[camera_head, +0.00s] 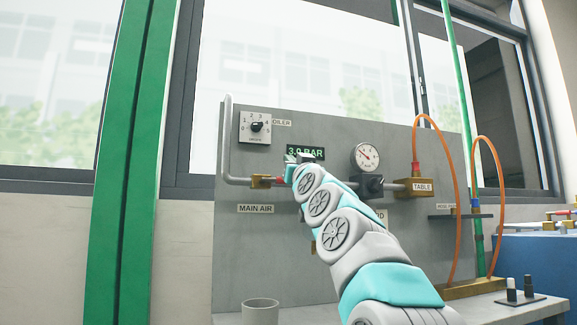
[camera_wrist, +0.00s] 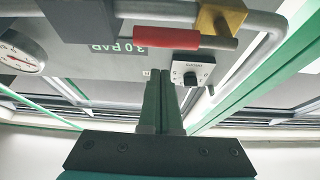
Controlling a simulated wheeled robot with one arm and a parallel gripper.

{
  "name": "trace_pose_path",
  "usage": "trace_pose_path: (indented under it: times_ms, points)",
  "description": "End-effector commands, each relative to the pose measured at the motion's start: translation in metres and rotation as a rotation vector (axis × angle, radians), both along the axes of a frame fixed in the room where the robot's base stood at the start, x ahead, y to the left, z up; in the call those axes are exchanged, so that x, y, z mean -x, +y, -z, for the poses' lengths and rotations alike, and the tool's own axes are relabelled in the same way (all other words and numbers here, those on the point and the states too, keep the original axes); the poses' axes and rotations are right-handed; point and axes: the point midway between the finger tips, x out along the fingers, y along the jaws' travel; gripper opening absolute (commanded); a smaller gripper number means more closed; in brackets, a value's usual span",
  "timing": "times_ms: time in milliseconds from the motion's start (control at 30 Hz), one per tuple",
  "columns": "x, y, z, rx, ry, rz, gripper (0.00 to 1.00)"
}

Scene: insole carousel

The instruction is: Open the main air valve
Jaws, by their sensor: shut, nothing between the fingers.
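The main air valve is a brass block (camera_head: 262,181) on the grey pipe, above the "MAIN AIR" label (camera_head: 255,209). In the wrist view the brass block (camera_wrist: 222,18) is at the top right, with a red lever handle (camera_wrist: 180,38) reaching left from it, roughly along the pipe. In the head view my arm hides most of the lever. My gripper (camera_wrist: 161,76) is shut and empty, its fingers pointing at the panel. The fingertips appear just below the red handle in the wrist view, apart from it. In the head view my gripper (camera_head: 300,158) is near the pressure display, right of the valve.
The panel (camera_head: 235,250) carries a dial box (camera_head: 255,127), a "3.0 BAR" display (camera_head: 306,152), a round gauge (camera_head: 366,157) and a brass "TABLE" block (camera_head: 421,187). Orange hoses (camera_head: 452,165) loop at the right. A grey cup (camera_head: 260,310) stands below.

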Motion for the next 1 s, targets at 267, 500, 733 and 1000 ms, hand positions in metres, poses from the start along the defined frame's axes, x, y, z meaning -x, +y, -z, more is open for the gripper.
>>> trace_pose_path:
  times_ms: [267,500,733,1000]
  points:
    - [0.026,-0.006,0.017,-0.001,-0.002,-0.001,0.00]
    - [0.049,-0.014,0.029,-0.003,0.000,-0.003,0.00]
    - [0.067,-0.019,0.037,-0.001,-0.001,-0.001,0.00]
    - [0.074,-0.020,0.044,0.001,0.003,-0.001,0.00]
